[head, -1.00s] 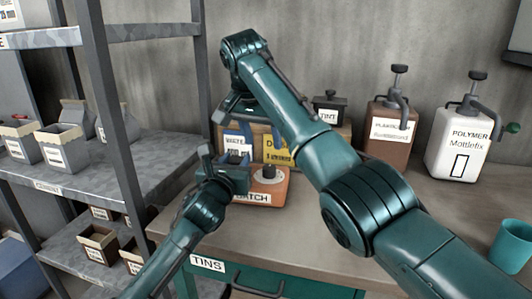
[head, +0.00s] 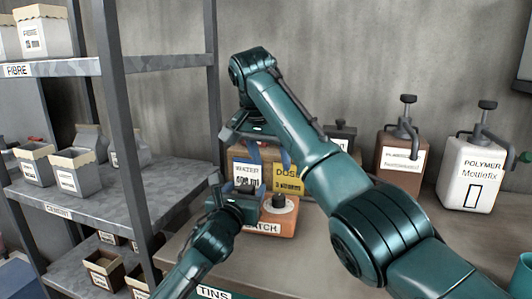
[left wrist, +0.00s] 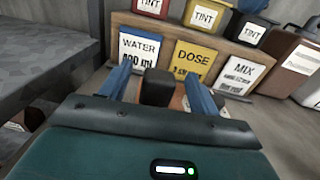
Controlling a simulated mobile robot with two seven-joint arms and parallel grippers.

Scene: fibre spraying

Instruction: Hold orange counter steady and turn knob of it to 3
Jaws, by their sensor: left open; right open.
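The orange counter (head: 283,222) stands on the bench with a label reading "BATCH" partly covered. Its dark knob (head: 279,201) sits on a pale dial on top; I cannot read the dial. My left gripper (head: 240,190) is open at the counter's left side. In the left wrist view, its blue fingers (left wrist: 158,75) are spread, with a dark block between them in the picture and a little orange (left wrist: 179,99) behind. My right gripper (head: 246,158) is open, pointing down above and behind the left one. Contact with the counter cannot be told.
A wooden board with WATER and DOSE cards (head: 286,177) stands just behind the counter. TINT containers (left wrist: 203,15) stand above it. A brown pump bottle (head: 401,155) and a white polymer bottle (head: 470,175) stand to the right. A grey shelf (head: 130,192) is on the left.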

